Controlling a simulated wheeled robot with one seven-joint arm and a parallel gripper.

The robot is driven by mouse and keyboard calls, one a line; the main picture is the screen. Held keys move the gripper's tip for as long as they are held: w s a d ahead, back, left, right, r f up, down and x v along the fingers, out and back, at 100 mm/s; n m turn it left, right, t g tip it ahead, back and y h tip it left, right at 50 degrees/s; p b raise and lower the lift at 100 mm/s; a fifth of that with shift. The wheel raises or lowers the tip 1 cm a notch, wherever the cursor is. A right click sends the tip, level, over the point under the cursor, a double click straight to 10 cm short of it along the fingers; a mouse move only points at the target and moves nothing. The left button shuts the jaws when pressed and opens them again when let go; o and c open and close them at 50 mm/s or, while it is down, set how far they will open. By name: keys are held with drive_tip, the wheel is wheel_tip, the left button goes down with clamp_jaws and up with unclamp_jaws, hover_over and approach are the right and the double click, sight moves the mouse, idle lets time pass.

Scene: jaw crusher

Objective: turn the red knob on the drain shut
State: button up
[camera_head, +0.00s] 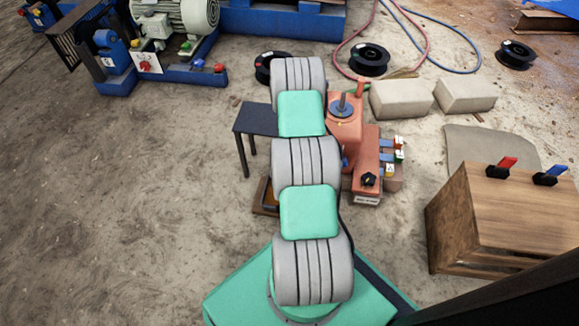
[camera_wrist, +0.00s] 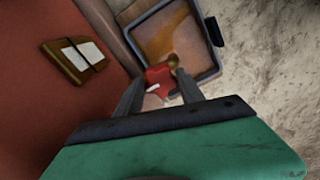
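The red knob (camera_wrist: 160,78) shows in the wrist view, with a small brass-coloured part (camera_wrist: 173,61) just beyond it. My gripper (camera_wrist: 159,90) is open, with one finger to each side of the knob. I cannot tell whether the fingers touch it. Beyond the knob is a grey-rimmed tray (camera_wrist: 207,72) with a brown inside. In the head view my arm hides the gripper and the knob. The orange-red machine (camera_head: 345,130) stands right of my arm there, and its red wall (camera_wrist: 60,110) fills the left of the wrist view.
A small dark table (camera_head: 257,119) stands left of my arm. A wooden box (camera_head: 500,220) with red and blue levers is at right. Pale blocks (camera_head: 402,100) and black spools (camera_head: 369,60) lie behind. The floor at left is clear.

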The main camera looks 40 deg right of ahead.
drive_tip(key=c, duration=0.8)
drive_tip(key=shift+m, duration=0.4)
drive_tip(key=m, duration=0.3)
drive_tip(key=shift+m, duration=0.3)
drive_tip(key=m, duration=0.8)
drive_tip(key=shift+m, duration=2)
drive_tip(key=shift+w, duration=0.1)
